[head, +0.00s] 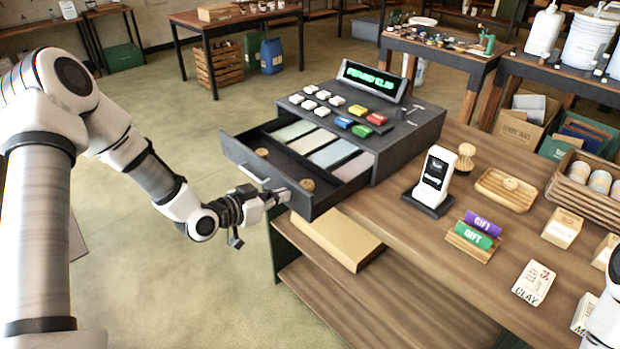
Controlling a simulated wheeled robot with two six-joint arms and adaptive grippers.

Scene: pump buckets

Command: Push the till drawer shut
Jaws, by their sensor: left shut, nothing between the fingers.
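The till (400,127) is a dark grey box with coloured keys and a lit green display, on the wooden counter. Its drawer (311,207) stands open toward the left, showing pastel compartments and a few round brown items. My left gripper (284,195) is shut and empty, at the drawer's front near the right end of the pale handle (252,173). I cannot tell for sure whether the fingertips touch the drawer front. Of my right arm, only a white part shows at the lower right edge; its gripper is out of view.
A flat cardboard box (335,238) lies below the open drawer. A card reader (434,178), gift cards (473,232) and a wooden tray (505,189) stand on the counter right of the till. Open floor lies left of the counter.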

